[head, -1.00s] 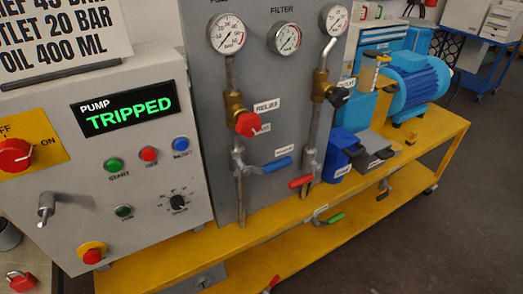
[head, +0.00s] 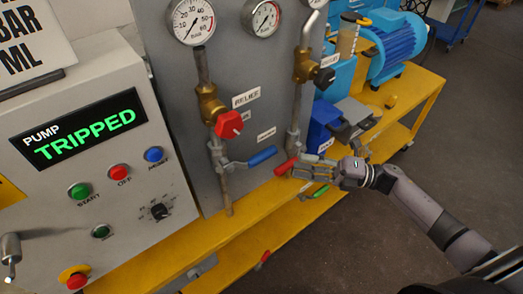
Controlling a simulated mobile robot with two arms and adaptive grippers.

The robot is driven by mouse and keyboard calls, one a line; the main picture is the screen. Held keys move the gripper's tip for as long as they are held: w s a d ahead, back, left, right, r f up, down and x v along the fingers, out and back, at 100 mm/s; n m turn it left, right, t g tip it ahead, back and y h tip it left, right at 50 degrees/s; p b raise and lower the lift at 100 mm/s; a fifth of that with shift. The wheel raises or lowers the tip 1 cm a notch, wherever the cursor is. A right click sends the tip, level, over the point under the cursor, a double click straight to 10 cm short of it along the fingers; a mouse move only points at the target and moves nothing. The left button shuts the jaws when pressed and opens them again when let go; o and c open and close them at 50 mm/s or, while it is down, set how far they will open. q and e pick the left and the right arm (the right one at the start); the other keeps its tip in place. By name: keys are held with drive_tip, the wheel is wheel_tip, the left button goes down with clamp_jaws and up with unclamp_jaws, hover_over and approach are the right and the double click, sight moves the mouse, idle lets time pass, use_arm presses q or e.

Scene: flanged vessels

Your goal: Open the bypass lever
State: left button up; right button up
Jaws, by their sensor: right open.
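A blue-handled lever (head: 262,156) sits on the left pipe below the red relief knob (head: 229,124) and points right, tilted slightly up. A small label (head: 266,135) above it is too blurred to read, so I cannot tell for sure whether this is the bypass lever. A red-handled lever (head: 285,167) sits at the foot of the right pipe. My right gripper (head: 297,168) is open, with its fingertips pointing left at the red handle; I cannot tell whether they touch it. My left gripper is not in view.
The control box shows PUMP TRIPPED (head: 86,128) at left. A green-handled lever (head: 321,191) lies just under my right gripper. A blue container (head: 322,125) and a blue motor (head: 396,45) stand behind on the yellow bench (head: 263,203). The floor at lower right is clear.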

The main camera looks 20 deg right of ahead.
sight(267, 154)
drive_tip(key=p+x, duration=0.3)
drive_tip(key=x, duration=0.7)
drive_tip(key=shift+w, duration=0.15)
drive_tip(key=shift+w+a, duration=0.25)
drive_tip(key=shift+a, duration=0.25)
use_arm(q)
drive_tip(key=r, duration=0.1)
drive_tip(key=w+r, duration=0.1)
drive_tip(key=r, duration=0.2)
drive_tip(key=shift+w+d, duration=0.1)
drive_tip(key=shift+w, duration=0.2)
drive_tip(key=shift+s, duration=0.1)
use_arm(e)
drive_tip(key=shift+c, duration=0.2)
clamp_jaws()
